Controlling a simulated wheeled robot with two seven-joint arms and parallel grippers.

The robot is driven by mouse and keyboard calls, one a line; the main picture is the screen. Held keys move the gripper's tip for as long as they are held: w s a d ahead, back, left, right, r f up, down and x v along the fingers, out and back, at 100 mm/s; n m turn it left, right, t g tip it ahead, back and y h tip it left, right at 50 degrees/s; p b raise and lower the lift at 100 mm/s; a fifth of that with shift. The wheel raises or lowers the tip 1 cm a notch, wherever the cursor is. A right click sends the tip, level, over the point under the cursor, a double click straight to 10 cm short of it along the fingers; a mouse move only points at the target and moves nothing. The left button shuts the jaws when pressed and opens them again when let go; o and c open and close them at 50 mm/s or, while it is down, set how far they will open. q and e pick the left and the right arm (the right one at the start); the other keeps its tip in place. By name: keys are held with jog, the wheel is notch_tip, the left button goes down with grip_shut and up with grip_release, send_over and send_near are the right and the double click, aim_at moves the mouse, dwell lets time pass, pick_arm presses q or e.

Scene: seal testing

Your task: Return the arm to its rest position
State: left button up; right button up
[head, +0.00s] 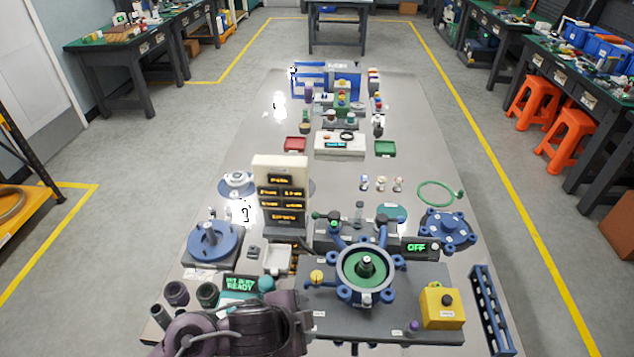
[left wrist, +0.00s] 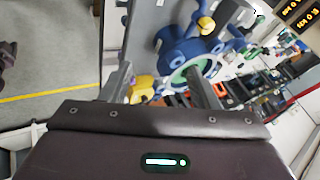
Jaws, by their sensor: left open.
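My left arm (head: 245,330) comes in at the bottom left of the head view, dark purple, over the table's near edge. In the left wrist view my left gripper (left wrist: 160,82) is open, its two grey fingers apart with nothing between them. Past the fingers in that view is the blue clamp fixture with a green ring (left wrist: 190,70). In the head view this fixture (head: 366,270) stands just right of my left arm, on a grey plate. My right gripper is not in view.
A yellow button box (head: 440,305) and a blue slotted rack (head: 490,310) stand at the right. A cream display panel (head: 281,190) stands upright ahead of my left arm. Dark cups (head: 177,293) and a blue round fixture (head: 212,242) are at the left. The table (head: 425,150) has bare areas farther back.

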pick_arm(q)
jog(key=s+a+r+n+g+y, duration=0.1)
jog(key=s+a+n+y, duration=0.1)
jog(key=s+a+n, duration=0.4)
jog(key=s+a+r+n+g+y, duration=0.1)
jog(key=s+a+r+n+y, duration=0.1)
jog(key=a+n, duration=0.75)
notch_tip(320, 180, down, 35)
jog(key=s+a+g+b, duration=0.1)
jog(key=s+g+b, duration=0.1)
jog(key=s+b, duration=0.1)
jog(key=s+a+f+b, duration=0.1)
jog(key=s+a+f, duration=0.1)
jog(key=s+f, duration=0.7)
jog(key=s+a+f+b, duration=0.1)
jog(key=s+f, duration=0.9)
jog(key=shift+a+f+m+g+b, duration=0.2)
jog(key=shift+a+m+g+b, duration=0.1)
jog(key=shift+a+m+g, duration=0.15)
